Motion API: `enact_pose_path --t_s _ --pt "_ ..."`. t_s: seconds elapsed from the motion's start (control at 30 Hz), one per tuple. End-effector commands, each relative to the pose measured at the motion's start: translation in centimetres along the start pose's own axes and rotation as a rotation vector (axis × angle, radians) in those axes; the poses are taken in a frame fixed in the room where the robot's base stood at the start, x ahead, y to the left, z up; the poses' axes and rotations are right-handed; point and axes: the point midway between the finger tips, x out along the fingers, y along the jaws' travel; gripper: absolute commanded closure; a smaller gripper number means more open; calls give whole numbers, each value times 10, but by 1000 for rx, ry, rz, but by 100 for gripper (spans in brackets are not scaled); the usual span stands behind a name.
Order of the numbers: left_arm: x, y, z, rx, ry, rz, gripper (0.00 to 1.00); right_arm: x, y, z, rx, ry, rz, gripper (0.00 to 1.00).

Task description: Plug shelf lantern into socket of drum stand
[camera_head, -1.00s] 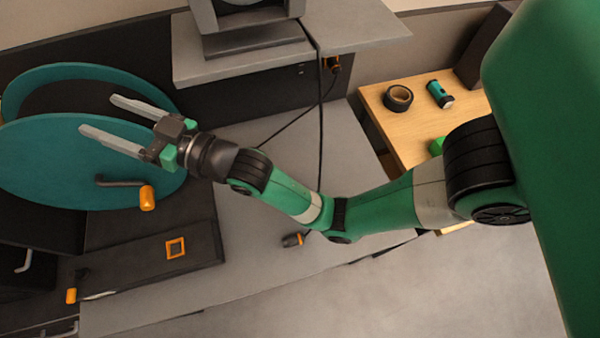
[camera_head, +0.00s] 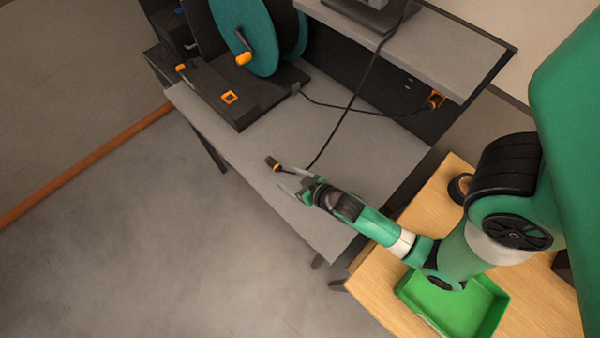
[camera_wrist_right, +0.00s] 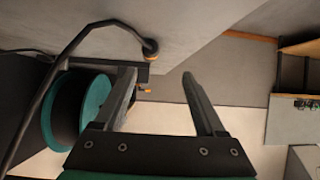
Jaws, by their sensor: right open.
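The plug (camera_head: 273,163), black with an orange band, lies near the front edge of the grey bench. A black cord runs from it up to the shelf, where only the grey base of the shelf lantern (camera_head: 375,14) shows. The drum stand's teal reel (camera_head: 262,38) stands at the back left, with an orange-framed socket (camera_head: 229,97) on its dark base. My right gripper (camera_head: 284,179) is open and empty just right of the plug. In the right wrist view the plug (camera_wrist_right: 150,47) shows beyond the open fingers, apart from them. My left gripper is out of view.
A second cord runs from the drum stand to an orange plug (camera_head: 435,99) at the panel below the shelf (camera_head: 450,55). A wooden table (camera_head: 365,300) with a green tray (camera_head: 408,293) stands at the right. The bench (camera_head: 225,140) between plug and stand is clear.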

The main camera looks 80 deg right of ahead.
Motion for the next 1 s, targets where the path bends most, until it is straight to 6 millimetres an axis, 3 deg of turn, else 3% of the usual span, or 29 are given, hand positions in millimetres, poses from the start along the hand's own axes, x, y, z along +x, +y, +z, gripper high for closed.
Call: enact_pose_path --t_s 0.13,0.37,0.8,1.0 --pt "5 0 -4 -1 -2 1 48 -11 12 12 13 -34 28 28" --pt "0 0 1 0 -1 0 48 -2 13 13 15 -29 31 28" --pt "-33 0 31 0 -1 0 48 64 15 15 14 -27 30 28" --pt "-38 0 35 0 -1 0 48 79 15 14 14 -29 30 28"
